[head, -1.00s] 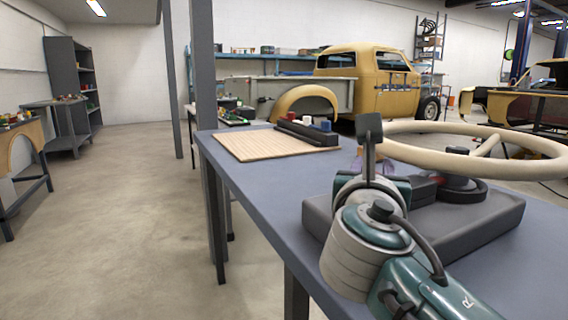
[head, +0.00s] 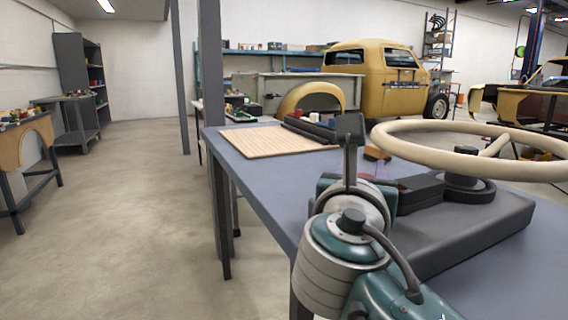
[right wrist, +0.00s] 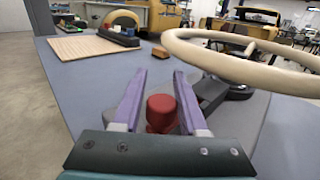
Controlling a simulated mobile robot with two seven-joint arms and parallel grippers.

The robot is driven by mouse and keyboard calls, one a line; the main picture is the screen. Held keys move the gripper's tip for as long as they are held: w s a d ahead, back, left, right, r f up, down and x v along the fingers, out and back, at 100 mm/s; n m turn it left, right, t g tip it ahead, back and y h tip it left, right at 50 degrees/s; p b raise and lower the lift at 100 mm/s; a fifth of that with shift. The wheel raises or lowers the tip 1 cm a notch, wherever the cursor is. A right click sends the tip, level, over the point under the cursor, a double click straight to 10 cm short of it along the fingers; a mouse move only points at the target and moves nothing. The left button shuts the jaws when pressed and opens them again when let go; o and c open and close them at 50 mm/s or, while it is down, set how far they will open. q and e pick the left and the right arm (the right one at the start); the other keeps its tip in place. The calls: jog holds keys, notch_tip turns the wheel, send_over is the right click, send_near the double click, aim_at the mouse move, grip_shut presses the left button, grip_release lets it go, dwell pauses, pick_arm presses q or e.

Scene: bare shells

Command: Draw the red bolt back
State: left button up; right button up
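The red bolt knob (right wrist: 161,110) shows in the right wrist view as a rounded red cylinder. It is between the two purple fingers of my right gripper (right wrist: 163,80), low near the palm. The fingers are apart, with a gap visible on each side of the knob. In the head view my right wrist hides most of the bolt and the fingers. A dark block (head: 421,190) lies beside my wrist there, on the grey base (head: 480,228) under the steering wheel. My left gripper is not in view.
A cream steering wheel (head: 405,149) overhangs the base at the right. An orange-brown block (head: 376,152) lies behind my wrist. A slatted wooden board (head: 270,143) and a dark tray (head: 310,128) are at the table's far left. The blue-grey table (head: 245,175) is bare at left front.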

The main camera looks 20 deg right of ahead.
jog(key=o, duration=0.4)
jog(key=shift+a, duration=0.15)
jog(key=shift+s, duration=0.1)
jog(key=p+v, duration=0.1)
jog(key=v, duration=0.8)
jog(key=shift+s+a, duration=0.25)
jog(key=shift+a, duration=0.05)
